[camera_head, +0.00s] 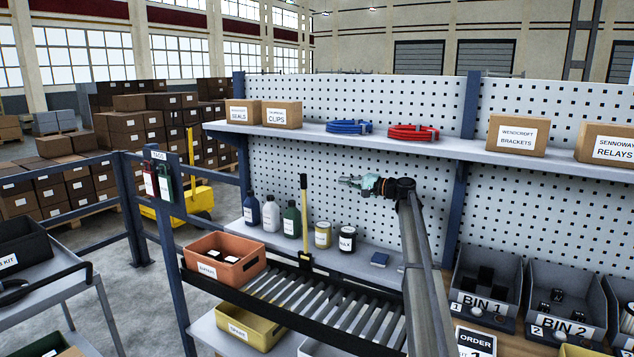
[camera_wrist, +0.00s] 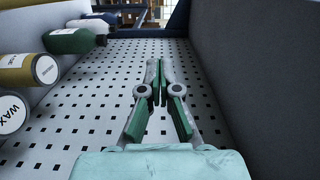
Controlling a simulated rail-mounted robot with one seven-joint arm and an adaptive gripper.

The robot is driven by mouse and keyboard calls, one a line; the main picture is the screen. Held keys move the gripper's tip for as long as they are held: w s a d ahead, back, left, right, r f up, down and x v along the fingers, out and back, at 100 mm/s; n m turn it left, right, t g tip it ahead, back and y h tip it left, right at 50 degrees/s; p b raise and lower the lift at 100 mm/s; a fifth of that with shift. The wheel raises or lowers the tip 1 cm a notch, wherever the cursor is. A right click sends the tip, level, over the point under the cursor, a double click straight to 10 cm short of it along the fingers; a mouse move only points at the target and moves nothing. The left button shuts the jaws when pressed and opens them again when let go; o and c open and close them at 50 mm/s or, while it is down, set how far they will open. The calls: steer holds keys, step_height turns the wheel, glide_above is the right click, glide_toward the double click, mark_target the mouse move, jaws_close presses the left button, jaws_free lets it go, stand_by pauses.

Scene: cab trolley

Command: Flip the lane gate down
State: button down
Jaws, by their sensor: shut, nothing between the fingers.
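The lane gate (camera_head: 304,215) is most likely the narrow yellow bar with a black top, standing upright on a dark base at the far left part of the roller lane (camera_head: 330,300). My gripper (camera_head: 342,180) is shut and empty. In the head view it appears just right of the bar's upper end, pointing left, with a visible gap between them. Its closed green and grey fingers also show in the wrist view (camera_wrist: 160,85). I cannot make out the gate in the wrist view, and the depth between gripper and bar is unclear.
Bottles and cans, among them the WAX can (camera_head: 346,238), stand on the shelf behind the lane. An orange bin (camera_head: 224,262) sits left of the gate. The upper shelf (camera_head: 400,142) runs above my gripper. The pegboard (camera_wrist: 100,100) is close behind.

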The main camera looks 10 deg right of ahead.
steer(key=w+a+p, duration=0.3)
steer(key=a+p, duration=0.2)
steer(key=a, duration=0.6)
steer(key=shift+w, duration=0.35)
steer(key=shift+f, duration=0.15)
